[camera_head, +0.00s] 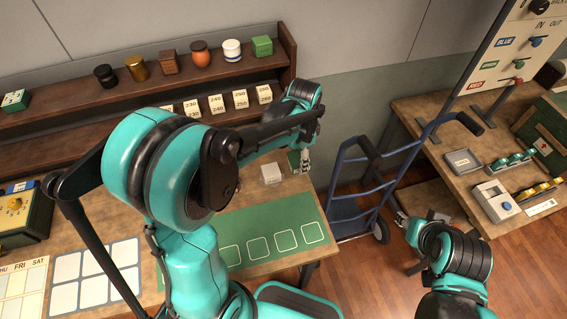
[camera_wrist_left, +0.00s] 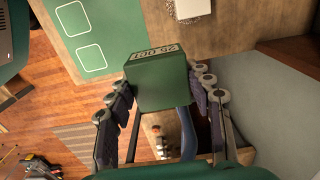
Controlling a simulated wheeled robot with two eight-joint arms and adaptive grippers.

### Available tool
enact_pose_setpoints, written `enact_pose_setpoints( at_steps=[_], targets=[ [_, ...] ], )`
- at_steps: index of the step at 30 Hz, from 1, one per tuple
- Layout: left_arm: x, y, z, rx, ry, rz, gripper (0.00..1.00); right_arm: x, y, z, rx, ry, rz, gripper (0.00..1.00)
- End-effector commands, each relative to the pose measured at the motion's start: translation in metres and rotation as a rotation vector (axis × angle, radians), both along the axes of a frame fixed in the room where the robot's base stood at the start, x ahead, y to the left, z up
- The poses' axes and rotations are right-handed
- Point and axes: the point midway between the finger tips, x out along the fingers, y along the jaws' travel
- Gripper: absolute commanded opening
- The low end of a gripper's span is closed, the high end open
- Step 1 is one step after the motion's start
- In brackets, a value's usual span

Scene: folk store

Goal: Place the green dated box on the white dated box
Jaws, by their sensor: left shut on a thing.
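The green dated box (camera_wrist_left: 160,82) is between the fingers of my left gripper (camera_wrist_left: 163,98), which is shut on it; its date label shows at the top, upside down in the left wrist view. In the head view the green box (camera_head: 293,161) is small and partly hidden beside my left gripper (camera_head: 304,162). The white dated box (camera_head: 271,173) sits on the wooden table, just left of the green box. Only part of the white box (camera_wrist_left: 191,9) shows at the top of the wrist view. My right gripper (camera_head: 401,219) is low at the right; its opening is unclear.
A green mat with white squares (camera_head: 232,225) covers the near table. A wooden shelf (camera_head: 126,87) behind holds jars, blocks and several number cards. A blue hand truck (camera_head: 355,190) stands right of the table. A second table (camera_head: 430,118) is at the right.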

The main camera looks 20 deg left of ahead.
Motion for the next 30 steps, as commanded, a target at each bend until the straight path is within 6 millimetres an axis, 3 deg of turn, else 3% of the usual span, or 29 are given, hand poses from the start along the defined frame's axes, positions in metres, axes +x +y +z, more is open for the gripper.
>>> enact_pose_setpoints(
  at_steps=[6, 12, 19, 27, 30],
  targets=[
    [0.008, 0.053, -0.034, 0.000, 0.000, 0.006, 0.20, 0.000, 0.000, -0.013, 0.000, 0.000, 0.000, 0.40],
    [0.014, 0.090, -0.056, 0.000, 0.000, 0.003, 0.20, 0.000, 0.000, -0.020, 0.000, 0.000, 0.000, 0.40],
    [0.016, 0.101, -0.066, 0.000, 0.000, -0.001, 0.20, 0.000, 0.000, -0.023, 0.000, 0.000, 0.000, 0.40],
    [0.016, 0.101, -0.102, 0.000, 0.000, -0.002, 0.20, 0.000, 0.000, -0.034, 0.000, 0.000, 0.000, 0.40],
    [0.016, 0.101, -0.102, 0.000, 0.000, -0.002, 0.20, 0.000, 0.000, -0.033, 0.000, 0.000, 0.000, 0.40]
  ],
)
